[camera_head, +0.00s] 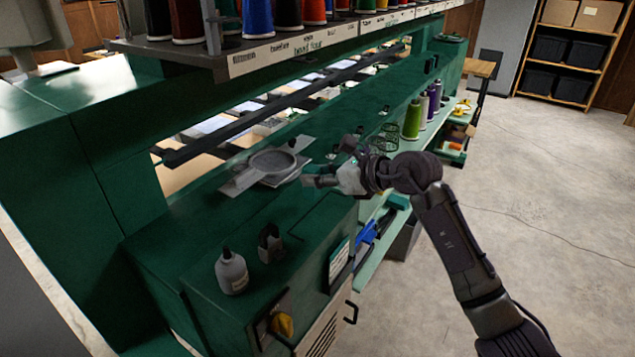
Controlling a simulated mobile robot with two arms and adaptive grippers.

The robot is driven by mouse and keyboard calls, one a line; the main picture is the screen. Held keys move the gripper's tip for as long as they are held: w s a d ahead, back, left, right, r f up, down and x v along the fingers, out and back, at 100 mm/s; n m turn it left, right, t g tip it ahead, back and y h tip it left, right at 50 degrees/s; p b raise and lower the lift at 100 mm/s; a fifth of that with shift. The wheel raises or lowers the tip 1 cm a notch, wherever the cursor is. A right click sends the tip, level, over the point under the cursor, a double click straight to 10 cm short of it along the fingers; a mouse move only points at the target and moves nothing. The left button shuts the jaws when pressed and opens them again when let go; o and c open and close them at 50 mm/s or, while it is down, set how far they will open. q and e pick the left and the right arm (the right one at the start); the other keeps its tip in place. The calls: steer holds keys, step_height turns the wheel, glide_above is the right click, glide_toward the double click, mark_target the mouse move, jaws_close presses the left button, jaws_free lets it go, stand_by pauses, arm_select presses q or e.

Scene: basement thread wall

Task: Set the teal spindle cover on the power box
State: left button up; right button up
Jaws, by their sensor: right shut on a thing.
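A flat piece with a round, shallow dish and a long plate under it (272,163) is at the left of my right gripper; I take it for the spindle cover, though it looks grey rather than teal. My right gripper (318,181) reaches in from the right and is shut on its near right edge. The piece is over the green machine's top; whether it touches the surface is unclear. The power box seems to be the green cabinet in front (190,283), with a yellow knob on its front face. My left gripper is not in view.
A white bottle (231,273) and a small dark block (270,243) stand on the cabinet top. A rack of thread cones (290,45) overhangs it. Green and purple cones (412,120) stand farther right. Open floor (530,210) lies at right.

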step_height(320, 180, down, 2)
steer(key=shift+f, duration=0.35)
steer(key=shift+f, duration=0.1)
steer(key=o, duration=0.8)
steer(key=shift+d, duration=0.1)
steer(key=b+v, duration=0.2)
steer(key=v, duration=1)
